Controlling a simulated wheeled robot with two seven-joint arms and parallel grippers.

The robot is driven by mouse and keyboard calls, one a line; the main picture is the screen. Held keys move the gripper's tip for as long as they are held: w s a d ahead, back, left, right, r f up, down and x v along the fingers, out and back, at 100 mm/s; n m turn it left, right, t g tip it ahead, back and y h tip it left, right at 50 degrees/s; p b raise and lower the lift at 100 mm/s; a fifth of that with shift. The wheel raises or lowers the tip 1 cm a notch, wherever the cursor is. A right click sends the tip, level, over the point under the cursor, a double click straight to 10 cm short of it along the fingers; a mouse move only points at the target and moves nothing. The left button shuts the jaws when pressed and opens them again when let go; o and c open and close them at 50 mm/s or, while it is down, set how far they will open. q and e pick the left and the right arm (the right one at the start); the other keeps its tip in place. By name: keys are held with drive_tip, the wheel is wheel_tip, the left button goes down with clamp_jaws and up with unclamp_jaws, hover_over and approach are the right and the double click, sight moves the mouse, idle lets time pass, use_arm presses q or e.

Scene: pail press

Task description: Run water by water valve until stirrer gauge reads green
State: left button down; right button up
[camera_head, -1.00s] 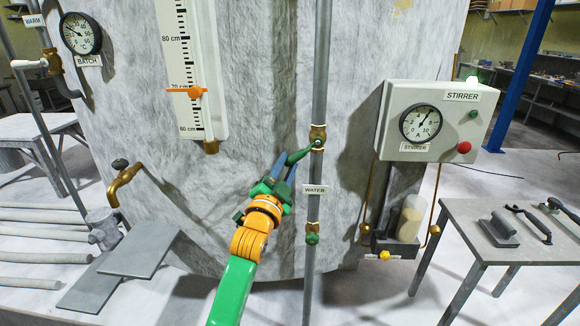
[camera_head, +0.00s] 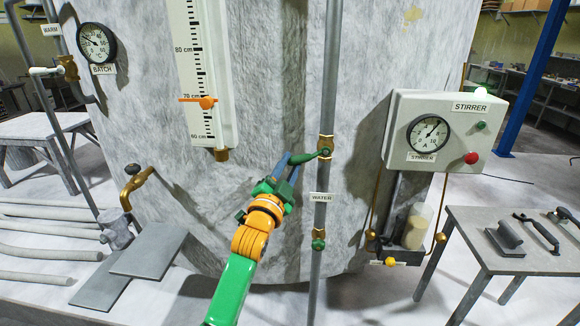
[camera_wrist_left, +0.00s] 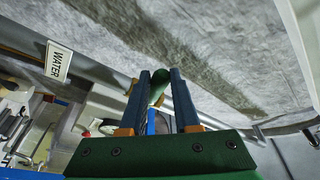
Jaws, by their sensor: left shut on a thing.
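The water valve is a brass body (camera_head: 326,146) on the vertical pipe, with a green lever (camera_head: 309,156) pointing left and slightly down. My left gripper (camera_head: 286,163) is shut on the lever's outer end; the left wrist view shows the green lever (camera_wrist_left: 158,86) between the two blue fingers. A WATER label (camera_head: 321,197) is on the pipe below. The stirrer gauge (camera_head: 428,134) is a white dial on the grey STIRRER box (camera_head: 398,150); its needle points up and right. I cannot make out a green band on it. My right gripper is not in view.
A level scale (camera_head: 202,75) has an orange pointer (camera_head: 206,102) near 70 cm. A BATCH dial (camera_head: 97,43) and brass spout (camera_head: 134,188) are at left. The box carries a glowing lamp (camera_head: 481,93) and a red button (camera_head: 471,158). A table (camera_head: 500,235) stands at right.

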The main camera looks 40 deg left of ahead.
use_arm(q)
drive_tip(key=c, duration=1.6)
unclamp_jaws()
drive_tip(key=shift+s+a+r+p, duration=0.1)
drive_tip(key=shift+a+r+p, duration=0.05)
drive_tip(key=shift+r+p, duration=0.45)
drive_tip(key=shift+s+a+r+p, duration=0.1)
drive_tip(key=shift+r+p, duration=0.3)
drive_tip(key=shift+r, duration=0.25)
drive_tip(key=c, duration=0.5)
unclamp_jaws()
drive_tip(key=shift+d, duration=0.1)
drive_tip(key=shift+c, duration=0.2)
drive_tip(key=shift+d, duration=0.2)
